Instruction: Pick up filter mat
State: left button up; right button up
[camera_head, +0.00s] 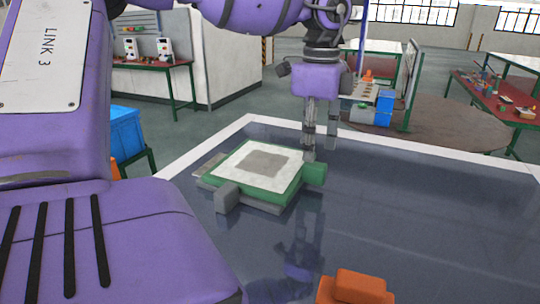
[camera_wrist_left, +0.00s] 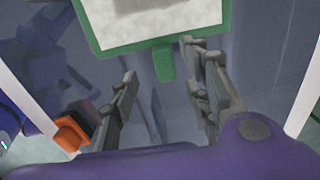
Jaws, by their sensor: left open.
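The filter mat (camera_head: 265,162) is a flat white square with a grey centre in a green frame, with a green tab (camera_head: 315,174) at its right side. My left gripper (camera_head: 320,154) points down beside the right back part of the mat, near the tab. It is open and empty in the left wrist view (camera_wrist_left: 158,62). My right gripper is not in view.
Grey blocks (camera_head: 227,197) stick out under the mat's frame. An orange block (camera_head: 354,288) is at the table's near edge. The table (camera_head: 430,215) right of the mat is bare, with a white rim. Other workbenches (camera_head: 497,104) stand apart behind.

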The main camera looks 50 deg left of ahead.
aim_at(315, 164)
pick_arm(q)
jog(key=f, duration=0.5)
jog(key=shift+w+d, duration=0.1)
jog(key=shift+w, duration=0.25)
jog(key=shift+c, duration=0.5)
grip_shut()
